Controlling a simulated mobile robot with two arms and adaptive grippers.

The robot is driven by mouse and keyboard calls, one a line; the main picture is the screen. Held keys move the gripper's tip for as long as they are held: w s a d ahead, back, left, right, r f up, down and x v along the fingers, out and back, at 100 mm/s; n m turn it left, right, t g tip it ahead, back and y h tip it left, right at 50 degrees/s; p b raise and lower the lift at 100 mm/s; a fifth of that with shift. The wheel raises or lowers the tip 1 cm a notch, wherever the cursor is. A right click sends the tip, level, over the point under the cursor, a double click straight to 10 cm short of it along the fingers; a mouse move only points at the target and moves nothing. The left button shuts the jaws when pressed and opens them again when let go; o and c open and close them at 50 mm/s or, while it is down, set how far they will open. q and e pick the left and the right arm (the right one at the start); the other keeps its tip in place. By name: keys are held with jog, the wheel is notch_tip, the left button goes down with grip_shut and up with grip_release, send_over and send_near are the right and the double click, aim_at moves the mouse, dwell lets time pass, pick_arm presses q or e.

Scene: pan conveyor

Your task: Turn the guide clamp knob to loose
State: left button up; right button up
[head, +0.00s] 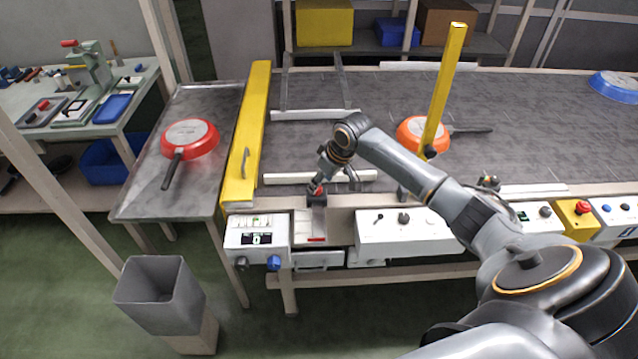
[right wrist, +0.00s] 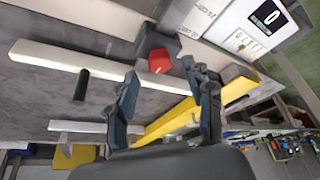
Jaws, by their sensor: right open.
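The guide clamp knob is a red knob (right wrist: 161,61) on a dark grey block (right wrist: 153,42) beside the end of a white guide rail (right wrist: 95,62). In the head view the red knob (head: 316,192) sits at the conveyor's front edge, partly covered by my right gripper (head: 322,180). My right gripper (right wrist: 166,92) is open in the right wrist view. Its two dark fingers stand apart, and the knob appears between and beyond their tips. I cannot tell whether they touch it. My left gripper is not in view.
A yellow gate (head: 244,150) stands left of the knob, beside a counter box (head: 257,239) reading 0. An orange pan (head: 410,131) lies on the belt behind my right arm, near a yellow post (head: 443,85). A red pan (head: 190,139) lies on the left table.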

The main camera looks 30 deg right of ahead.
jog(key=shift+x, duration=1.5)
jog(key=shift+c, duration=0.2)
grip_shut()
